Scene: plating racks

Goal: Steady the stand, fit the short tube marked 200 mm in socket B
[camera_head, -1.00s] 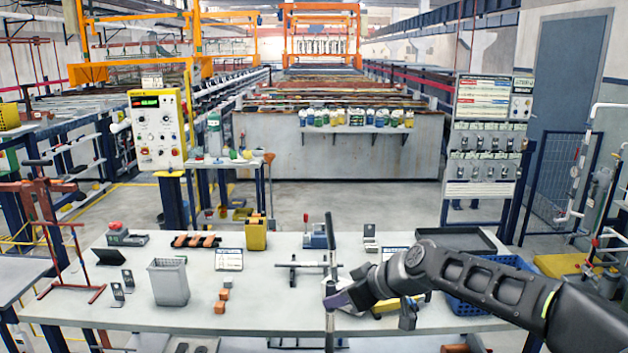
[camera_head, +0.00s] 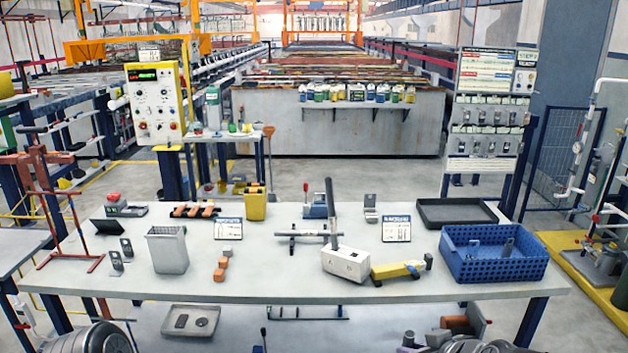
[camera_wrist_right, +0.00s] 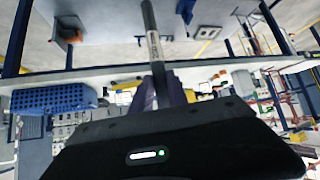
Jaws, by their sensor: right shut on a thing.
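A white block-shaped stand (camera_head: 345,264) sits on the table right of centre. A grey tube (camera_head: 333,205) stands nearly upright at its left part. The stand's socket letters are too small to read. In the right wrist view, my right gripper (camera_wrist_right: 160,84) is shut on another grey tube (camera_wrist_right: 149,22) with a pale label (camera_wrist_right: 155,46), whose print I cannot read. This tube sticks out well past the fingers. My right gripper is outside the head view. My left gripper is not in view.
A yellow tool (camera_head: 398,270) lies right of the stand, near a blue basket (camera_head: 492,268) with small grey parts. A crossed dark-bar frame (camera_head: 300,234) lies behind left.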

